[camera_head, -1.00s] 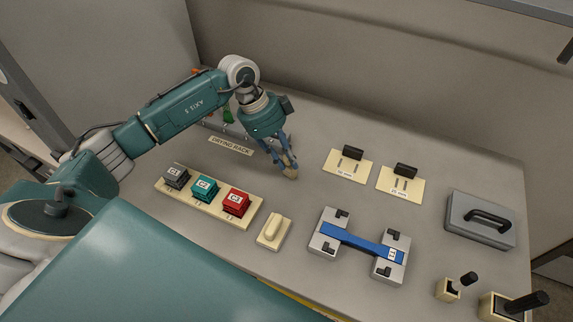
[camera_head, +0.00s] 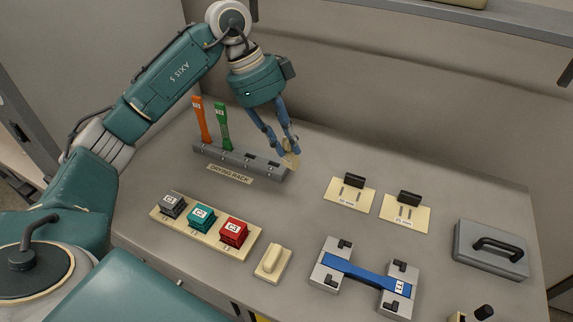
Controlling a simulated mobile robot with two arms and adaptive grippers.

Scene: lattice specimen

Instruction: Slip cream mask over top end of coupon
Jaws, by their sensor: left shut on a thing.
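My left gripper (camera_head: 288,150) is shut on a small cream piece (camera_head: 291,159), which appears to be the cream mask. It is held near the right end of the drying rack; its exact height above the table is hard to tell. An orange coupon (camera_head: 201,120) and a green coupon (camera_head: 222,127) stand upright in the rack (camera_head: 215,153), their top ends free. A blue coupon (camera_head: 352,268) lies flat across a grey fixture (camera_head: 398,303). My right gripper is not in view.
A cream strip (camera_head: 162,216) holds grey, teal and red blocks. A cream block on a base (camera_head: 272,264) is beside it. Two cream plates with black handles (camera_head: 349,195) (camera_head: 404,214) and a grey case (camera_head: 491,250) are at right. The table's middle is clear.

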